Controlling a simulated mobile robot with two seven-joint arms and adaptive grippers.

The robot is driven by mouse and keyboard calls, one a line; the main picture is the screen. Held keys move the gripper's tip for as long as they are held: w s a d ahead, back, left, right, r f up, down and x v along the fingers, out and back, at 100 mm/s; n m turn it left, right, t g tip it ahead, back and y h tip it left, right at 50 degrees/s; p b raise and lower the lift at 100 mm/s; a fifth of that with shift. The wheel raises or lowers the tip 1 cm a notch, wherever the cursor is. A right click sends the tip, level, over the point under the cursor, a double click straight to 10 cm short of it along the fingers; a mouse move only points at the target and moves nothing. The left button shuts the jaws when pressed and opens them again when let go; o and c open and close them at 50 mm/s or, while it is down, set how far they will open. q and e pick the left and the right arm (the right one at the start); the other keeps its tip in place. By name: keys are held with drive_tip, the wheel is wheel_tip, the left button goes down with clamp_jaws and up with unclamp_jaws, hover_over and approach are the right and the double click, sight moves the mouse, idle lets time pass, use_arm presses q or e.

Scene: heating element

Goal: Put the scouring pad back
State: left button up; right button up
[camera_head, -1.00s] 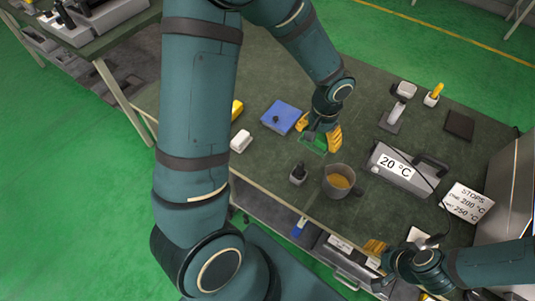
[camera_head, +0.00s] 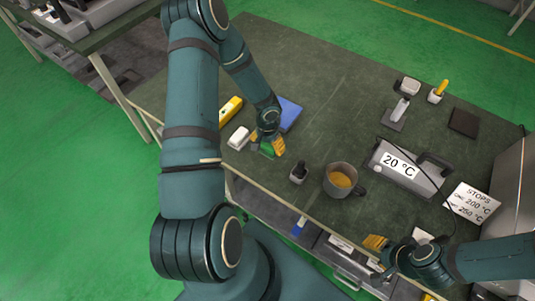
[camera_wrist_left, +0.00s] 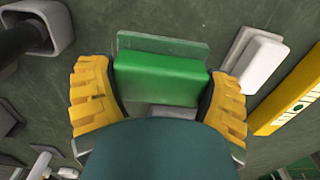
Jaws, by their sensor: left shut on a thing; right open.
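The scouring pad appears as a bright green block (camera_wrist_left: 162,78) in the left wrist view, with a thin, dull green flat layer showing along its far edge. My left gripper (camera_wrist_left: 158,92) is shut on it, one yellow finger on each side. In the head view, the left gripper (camera_head: 266,147) holds the green pad low over the table, near its front left edge; I cannot tell whether it touches the top. My right gripper (camera_head: 378,258) is open by the table's front edge, above the drawers, partly hidden by its own wrist.
A white block (camera_head: 238,138) and yellow level (camera_head: 230,109) lie left of the pad; a blue box (camera_head: 288,115) lies behind. A dark-topped pot (camera_head: 298,174) and a mug (camera_head: 340,180) stand to the right, then the 20 °C device (camera_head: 398,166). The back middle is clear.

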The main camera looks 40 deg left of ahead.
sight(268, 152)
use_arm(q)
wheel_tip(268, 152, down, 5)
drive_tip(key=shift+f+b, duration=0.1)
drive_tip(key=shift+b, duration=0.45)
drive_tip(key=o, duration=1)
drive_tip(key=shift+o, duration=0.2)
